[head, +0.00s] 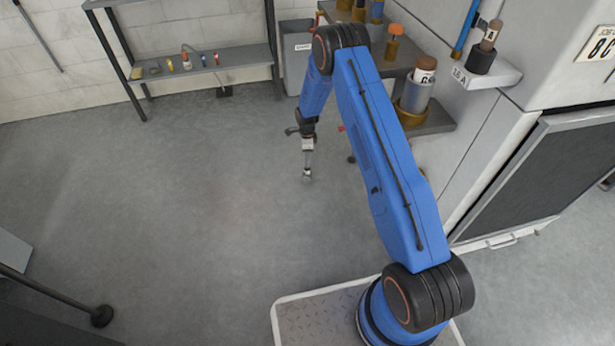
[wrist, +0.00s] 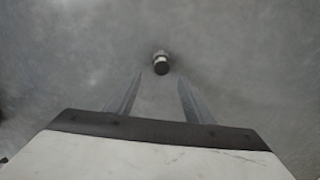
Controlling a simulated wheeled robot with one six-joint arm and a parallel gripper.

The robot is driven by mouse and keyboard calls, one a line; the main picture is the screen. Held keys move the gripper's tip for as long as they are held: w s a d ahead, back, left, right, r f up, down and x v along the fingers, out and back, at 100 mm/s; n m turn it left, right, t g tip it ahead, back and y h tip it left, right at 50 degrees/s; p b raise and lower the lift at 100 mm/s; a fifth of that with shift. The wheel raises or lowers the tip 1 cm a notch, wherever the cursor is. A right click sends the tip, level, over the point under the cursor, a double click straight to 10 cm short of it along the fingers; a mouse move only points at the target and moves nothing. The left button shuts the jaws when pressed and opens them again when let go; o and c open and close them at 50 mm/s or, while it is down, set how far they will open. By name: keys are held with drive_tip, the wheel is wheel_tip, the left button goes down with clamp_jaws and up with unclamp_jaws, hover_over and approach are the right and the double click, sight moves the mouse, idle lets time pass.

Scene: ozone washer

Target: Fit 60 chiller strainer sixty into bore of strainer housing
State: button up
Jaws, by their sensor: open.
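My gripper (head: 307,172) hangs low over the grey floor in the middle of the head view. In the wrist view its two fingers (wrist: 160,82) are apart, with nothing between them. A small object with a dark end and a pale band (wrist: 161,62) shows beyond the fingertips, apart from them; I cannot tell whether it is the strainer. A brown-capped clear cylinder (head: 421,82) with a partly hidden label stands in a brass-coloured round holder (head: 404,116) on a shelf at the right. I cannot tell for sure which part is the strainer housing.
A brown-topped piece (head: 491,35) stands in a black holder (head: 481,60) on a wall ledge. A dark low shelf (head: 205,65) with several small items stands at the back left, beside a grey bin (head: 298,60).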

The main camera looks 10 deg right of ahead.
sight(307, 169)
drive_tip(key=shift+w+f, duration=0.15)
drive_tip(key=shift+f, duration=4.6)
clamp_jaws()
